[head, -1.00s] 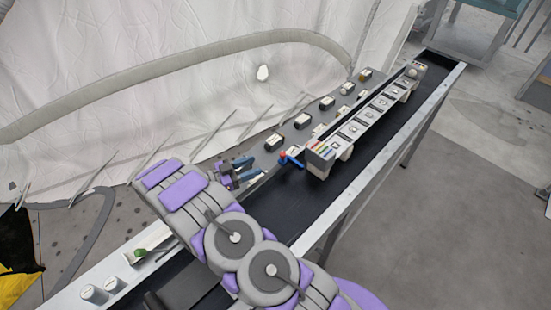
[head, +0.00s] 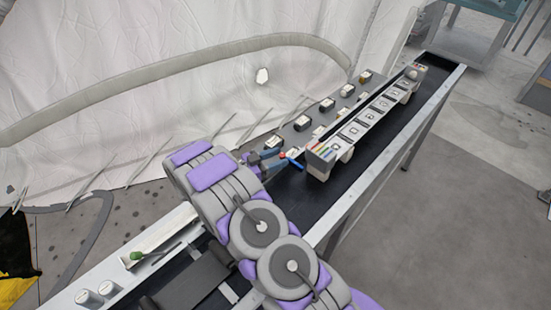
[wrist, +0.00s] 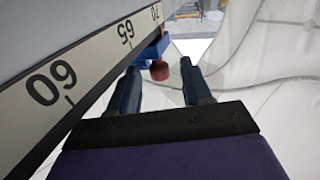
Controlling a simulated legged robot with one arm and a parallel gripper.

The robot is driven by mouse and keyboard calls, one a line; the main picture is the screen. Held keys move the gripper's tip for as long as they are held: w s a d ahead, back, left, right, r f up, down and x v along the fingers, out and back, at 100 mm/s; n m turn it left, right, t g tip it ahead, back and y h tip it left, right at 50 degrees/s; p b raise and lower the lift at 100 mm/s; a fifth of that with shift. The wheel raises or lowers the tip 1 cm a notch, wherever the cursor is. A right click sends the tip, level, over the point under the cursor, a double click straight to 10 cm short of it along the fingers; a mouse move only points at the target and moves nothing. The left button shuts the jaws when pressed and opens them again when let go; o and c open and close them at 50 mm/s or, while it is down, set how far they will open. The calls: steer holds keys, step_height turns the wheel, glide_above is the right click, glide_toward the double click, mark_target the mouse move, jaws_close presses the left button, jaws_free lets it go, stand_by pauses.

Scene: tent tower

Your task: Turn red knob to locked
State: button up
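The red knob (wrist: 160,70) shows in the wrist view just beyond and between the fingertips of my gripper (wrist: 160,72). It is joined to a blue part (wrist: 152,48). In the head view the red knob (head: 283,155) is a small red spot beside a blue lever (head: 294,161), at the near end of the long box. My gripper (head: 270,157) is close to its left there. The fingers are apart with nothing visible held between them. Whether a finger touches the knob cannot be told.
A scale strip with numbers (wrist: 50,85) runs close along the left of my gripper. The long box (head: 362,121) stands on the black conveyor (head: 292,195). Several small blocks (head: 302,124) sit on the panel behind. A white tent wall (head: 150,60) rises behind.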

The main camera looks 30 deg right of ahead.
jaws_close()
steer(key=shift+w+a+g+p, duration=0.1)
steer(key=shift+w+g+p, duration=0.05)
steer(key=shift+g+p, duration=0.25)
steer(key=shift+w+f+m+g+y, duration=0.15)
steer(key=shift+m+g+y, duration=0.1)
steer(key=shift+m+g, duration=0.75)
steer(key=shift+w+m+g+y, duration=0.25)
steer(key=shift+m+g, duration=0.4)
steer(key=shift+g, duration=0.7)
steer(key=shift+w+f+m+g+y, duration=0.1)
steer(key=shift+m+g+y, duration=0.2)
steer(key=shift+m+g, duration=0.7)
steer(key=shift+g+b, duration=0.25)
steer(key=shift+b, duration=0.05)
steer(key=shift+d+r+m+g+y+b, duration=0.2)
steer(key=shift+r+m+g+y+b, duration=0.15)
steer(key=shift+g, duration=0.25)
steer(key=shift+o, duration=0.3)
jaws_free()
steer(key=shift+f, duration=0.1)
